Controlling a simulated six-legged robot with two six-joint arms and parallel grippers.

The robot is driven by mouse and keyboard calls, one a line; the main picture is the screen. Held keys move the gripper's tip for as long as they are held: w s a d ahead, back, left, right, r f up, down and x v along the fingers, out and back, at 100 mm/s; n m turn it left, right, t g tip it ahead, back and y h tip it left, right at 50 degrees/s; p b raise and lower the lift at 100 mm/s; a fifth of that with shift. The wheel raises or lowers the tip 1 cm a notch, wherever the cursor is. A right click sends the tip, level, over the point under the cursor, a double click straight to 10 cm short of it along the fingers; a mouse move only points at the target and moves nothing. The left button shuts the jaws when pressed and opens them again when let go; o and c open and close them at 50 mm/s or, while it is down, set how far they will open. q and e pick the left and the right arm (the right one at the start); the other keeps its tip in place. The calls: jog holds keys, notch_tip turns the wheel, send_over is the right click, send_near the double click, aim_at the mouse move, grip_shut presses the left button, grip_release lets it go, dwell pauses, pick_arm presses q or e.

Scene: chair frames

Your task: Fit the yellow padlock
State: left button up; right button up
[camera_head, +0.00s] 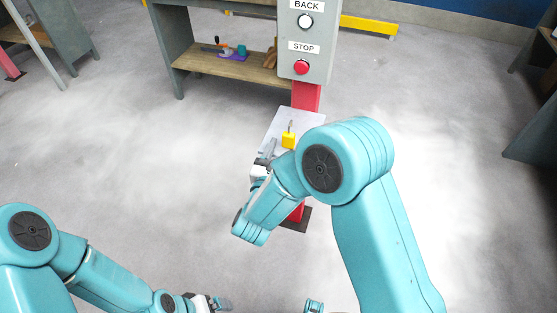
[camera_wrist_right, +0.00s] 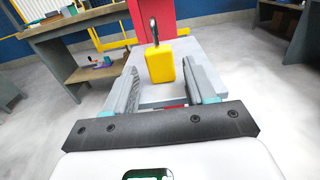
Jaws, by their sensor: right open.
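The yellow padlock (camera_head: 288,139) stands upright on a small grey shelf (camera_head: 282,118) fixed to a red post. Its grey shackle points up. In the right wrist view the padlock (camera_wrist_right: 160,63) is just beyond and partly between the open fingers of my right gripper (camera_wrist_right: 163,82), with a gap on both sides. In the head view my right gripper (camera_head: 268,158) is at the shelf's near edge, partly hidden by my arm. My left gripper (camera_head: 218,303) is low at the bottom edge, away from the shelf; its finger opening is unclear.
A grey control box (camera_head: 305,40) with a white BACK button and red STOP button tops the red post (camera_head: 306,97) behind the shelf. A workbench (camera_head: 225,68) with items on its lower board stands behind. The surrounding floor is clear.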

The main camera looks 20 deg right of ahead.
jog(key=shift+x, duration=0.8)
jog(key=shift+w+d, duration=0.1)
jog(key=shift+w, duration=0.05)
jog(key=shift+c, duration=1.3)
grip_shut()
jog(key=shift+r+p, duration=1.85)
jog(key=shift+r, duration=1.1)
